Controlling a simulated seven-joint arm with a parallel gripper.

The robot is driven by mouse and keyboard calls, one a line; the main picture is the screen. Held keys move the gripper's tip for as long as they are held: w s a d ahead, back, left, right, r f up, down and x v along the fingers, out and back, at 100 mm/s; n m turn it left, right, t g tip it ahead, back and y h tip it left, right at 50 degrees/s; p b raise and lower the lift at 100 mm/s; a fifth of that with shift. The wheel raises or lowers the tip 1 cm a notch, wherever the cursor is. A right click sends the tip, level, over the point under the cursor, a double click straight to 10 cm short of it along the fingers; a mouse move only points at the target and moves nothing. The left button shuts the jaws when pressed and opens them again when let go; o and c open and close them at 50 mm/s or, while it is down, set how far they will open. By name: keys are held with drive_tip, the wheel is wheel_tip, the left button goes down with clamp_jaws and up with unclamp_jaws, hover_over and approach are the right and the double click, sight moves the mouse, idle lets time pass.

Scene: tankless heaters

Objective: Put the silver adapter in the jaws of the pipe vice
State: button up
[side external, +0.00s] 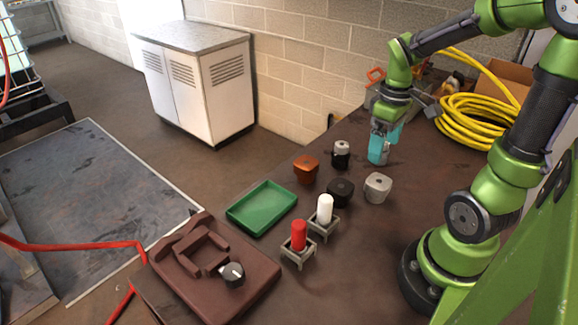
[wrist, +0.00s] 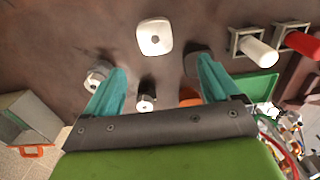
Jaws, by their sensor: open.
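The silver adapter appears to be the pale, rounded block with a dark hole in its top (side external: 378,187), standing on the dark table. In the wrist view the silver adapter (wrist: 155,37) lies beyond the fingertips, between their lines. My gripper (side external: 384,152) has teal fingers pointing down, above the table and behind the adapter in the side view. In the wrist view my gripper (wrist: 161,66) is open, with nothing held. The pipe vice (side external: 205,250) is brown, at the table's near left, with a black-and-silver knob (side external: 232,274). No object shows between its jaws.
An orange block (side external: 306,169), a black block (side external: 340,191) and a black cylinder with a silver top (side external: 341,153) stand near the adapter. A green tray (side external: 262,208) and holders with white (side external: 325,209) and red (side external: 298,235) cylinders lie towards the vice. Yellow hose (side external: 465,117) is behind.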

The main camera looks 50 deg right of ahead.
sight(379, 181)
wheel_tip(379, 181, down, 7)
drive_tip(key=shift+f, duration=0.15)
drive_tip(key=shift+s+d+f, duration=0.15)
drive_tip(key=shift+d+f, duration=0.05)
drive_tip(key=shift+f, duration=1.2)
drive_tip(key=shift+s+d+f, duration=0.1)
drive_tip(key=shift+d+f, duration=0.1)
drive_tip(key=shift+f, duration=1.15)
drive_tip(key=shift+r, duration=0.1)
drive_tip(key=c, duration=1.6)
